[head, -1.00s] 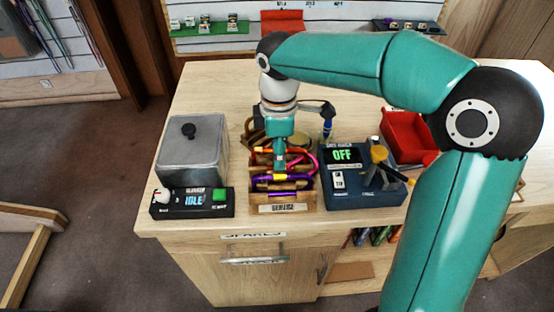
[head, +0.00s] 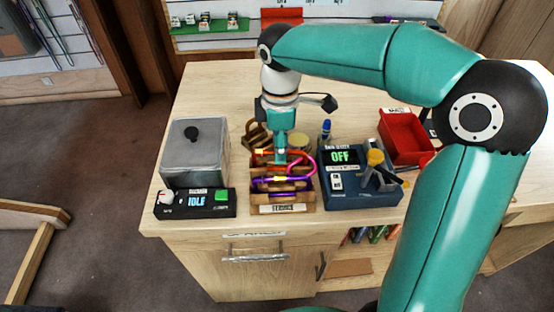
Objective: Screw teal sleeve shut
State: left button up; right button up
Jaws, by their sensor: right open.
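A wooden rack (head: 306,204) on the bench holds several coloured carabiners. A purple one (head: 268,186) with a yellow sleeve lies across the front, and a red-and-pink one (head: 304,157) stands behind it. I cannot make out a teal sleeve on any of them; the teal gripper covers part of the rack. My right gripper (head: 281,157) points down over the middle of the rack, open, with its fingertips close above the carabiners. Whether it touches one is hard to tell. My left gripper is not in view.
A grey lidded box (head: 194,155) stands left, behind a black control unit (head: 195,204) reading IDLE. Right of the rack is a blue device (head: 365,198) reading OFF, with a blue marker (head: 326,129) behind it. A red bin (head: 402,141) stands farther right.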

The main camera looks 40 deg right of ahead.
jog(key=shift+w+d+p, duration=0.5)
jog(key=shift+w+p, duration=0.15)
jog(key=shift+w, duration=0.15)
jog(key=shift+f, duration=0.25)
jog(key=shift+f+b, duration=1.05)
jog(key=shift+f, duration=0.1)
jog(key=shift+s, duration=0.1)
jog(key=shift+s+a+b, duration=0.35)
jog(key=shift+s+a, duration=0.15)
jog(key=shift+s, duration=0.2)
jog(key=shift+r, duration=0.1)
jog(key=shift+s+d+r+p, duration=0.1)
jog(key=shift+r+p, duration=1.2)
jog(key=shift+r, duration=0.05)
